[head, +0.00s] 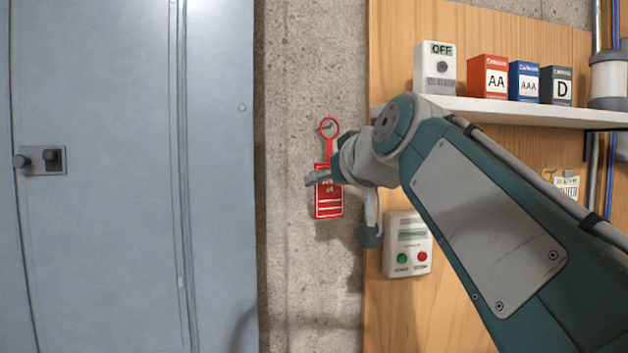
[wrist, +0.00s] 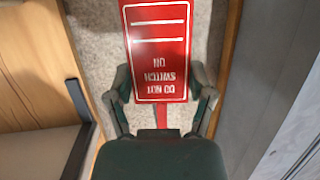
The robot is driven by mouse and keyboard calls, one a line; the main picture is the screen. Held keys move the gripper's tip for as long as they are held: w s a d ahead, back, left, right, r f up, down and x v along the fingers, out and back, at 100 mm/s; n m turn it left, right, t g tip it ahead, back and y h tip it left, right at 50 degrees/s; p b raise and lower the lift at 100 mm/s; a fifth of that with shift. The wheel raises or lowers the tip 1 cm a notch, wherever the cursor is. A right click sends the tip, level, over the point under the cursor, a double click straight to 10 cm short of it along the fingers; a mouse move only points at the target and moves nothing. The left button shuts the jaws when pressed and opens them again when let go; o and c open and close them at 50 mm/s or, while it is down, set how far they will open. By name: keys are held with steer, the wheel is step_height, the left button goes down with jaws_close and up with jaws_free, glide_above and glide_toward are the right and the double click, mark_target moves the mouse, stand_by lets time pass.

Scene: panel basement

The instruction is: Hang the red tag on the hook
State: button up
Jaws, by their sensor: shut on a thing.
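The red tag (head: 329,205) hangs upright in front of the concrete wall, with white lettering and a red ring at its top. A small dark hook (head: 327,126) shows inside the ring's outline in the head view; I cannot tell whether the ring is over it or only in front of it. My gripper (head: 327,178) is shut on the tag near its upper part, below the ring, and hides some of it. In the wrist view the tag (wrist: 158,50) appears upside down between my fingers (wrist: 162,92); the ring and hook are hidden there.
A grey metal door (head: 100,200) is at left. At right, a wooden panel (head: 390,310) carries a shelf (head: 500,109) with an OFF box (head: 435,68) and battery boxes (head: 487,77). A control box (head: 407,244) with green and red buttons sits close below my gripper.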

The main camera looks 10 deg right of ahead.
steer(key=shift+x, duration=0.85)
steer(key=shift+w+d, duration=0.1)
steer(key=shift+d, duration=0.05)
steer(key=o, duration=0.8)
steer(key=v, duration=1.2)
steer(key=s+f+g+h, duration=0.1)
steer(key=s+f+g, duration=0.2)
steer(key=f, duration=1.1)
steer(key=s+a+f+m+g+h, duration=0.1)
steer(key=s+f+g, duration=0.2)
steer(key=f, duration=1.1)
steer(key=s+a+f+m+g, duration=0.1)
steer(key=s+f, duration=0.6)
steer(key=f, duration=0.7)
steer(key=shift+a+f+g+h, duration=0.1)
steer(key=shift+f+g+h, duration=0.3)
steer(key=shift+g, duration=0.5)
